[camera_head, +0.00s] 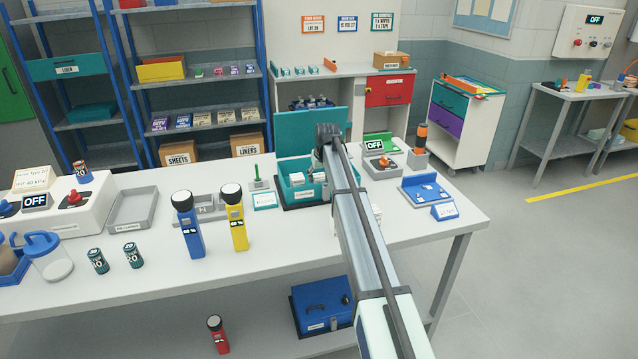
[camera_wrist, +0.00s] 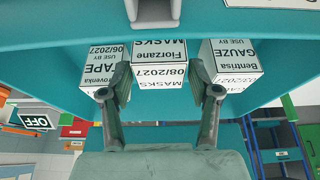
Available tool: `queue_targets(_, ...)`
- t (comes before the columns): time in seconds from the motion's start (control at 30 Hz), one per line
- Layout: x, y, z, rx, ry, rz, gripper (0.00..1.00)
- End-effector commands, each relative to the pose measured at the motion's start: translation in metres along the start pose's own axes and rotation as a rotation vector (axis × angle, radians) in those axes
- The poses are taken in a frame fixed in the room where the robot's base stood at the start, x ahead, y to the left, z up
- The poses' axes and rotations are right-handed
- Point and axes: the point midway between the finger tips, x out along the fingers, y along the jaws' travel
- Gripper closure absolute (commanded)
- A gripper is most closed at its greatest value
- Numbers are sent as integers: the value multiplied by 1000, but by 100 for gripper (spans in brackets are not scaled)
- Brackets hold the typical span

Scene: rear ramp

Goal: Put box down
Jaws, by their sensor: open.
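The teal container (camera_head: 301,198) stands on the table with its lid (camera_head: 302,132) raised. Small white boxes (camera_head: 297,180) show inside it. In the wrist view, which appears upside down, the masks box (camera_wrist: 160,52) sits between the tape box (camera_wrist: 103,68) and the gauze box (camera_wrist: 231,66), along the teal container wall (camera_wrist: 62,32). My gripper (camera_wrist: 160,69) is open, its fingertips on either side of the masks box's picture position. I cannot tell if they touch it. In the head view, my arm hides the gripper and part of the container.
A blue torch (camera_head: 188,226) and a yellow torch (camera_head: 237,220) stand left of the container. A grey tray (camera_head: 133,209) lies farther left. A blue holder (camera_head: 424,190) and a red-buttoned device (camera_head: 383,167) stand to the right. The table's front middle is clear.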

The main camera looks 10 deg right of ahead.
Motion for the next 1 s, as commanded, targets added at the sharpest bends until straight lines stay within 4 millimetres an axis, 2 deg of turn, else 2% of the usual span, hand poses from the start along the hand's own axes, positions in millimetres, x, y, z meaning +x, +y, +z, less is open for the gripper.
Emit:
queue_targets(0.2,-43,0,1,0,2,0,38)
queue_targets(0.4,-72,0,0,0,2,0,38)
queue_targets(0.6,-82,0,0,0,-1,0,38)
queue_targets(1.0,-88,0,-1,1,-1,0,38)
